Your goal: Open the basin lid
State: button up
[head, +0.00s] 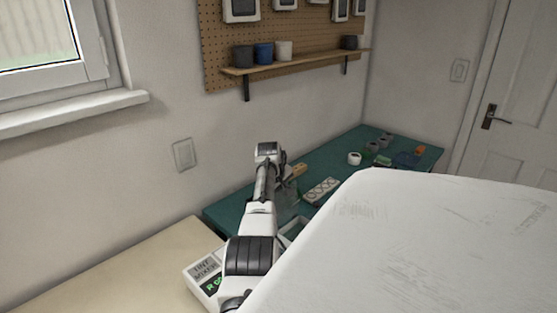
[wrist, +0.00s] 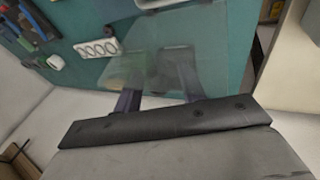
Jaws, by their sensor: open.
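A clear, see-through panel, which looks like the basin lid (wrist: 215,45), spans the upper middle of the wrist view. In the head view a faint clear shape, likely the same lid (head: 287,203), stands beside my arm. A pale-rimmed basin (head: 296,229) shows partly behind my arm. My gripper (wrist: 160,78) is open, its two dark fingers apart at the panel. The fingers look blurred through or against the panel, and I cannot tell whether they touch it. In the head view the fingers are hidden behind my wrist.
A white power strip (head: 321,191) lies on the green bench (head: 232,214); it also shows in the wrist view (wrist: 97,48). A tint mixer box (head: 203,270) stands at the near left. Tools and small pots lie farther right. The wall rises close behind.

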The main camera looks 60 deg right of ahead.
jog(key=shift+a+r, duration=0.2)
jog(key=shift+r, duration=0.45)
jog(key=b+v, duration=0.4)
jog(key=v, duration=0.8)
jog(key=shift+a+r, duration=0.15)
jog(key=shift+r, duration=0.1)
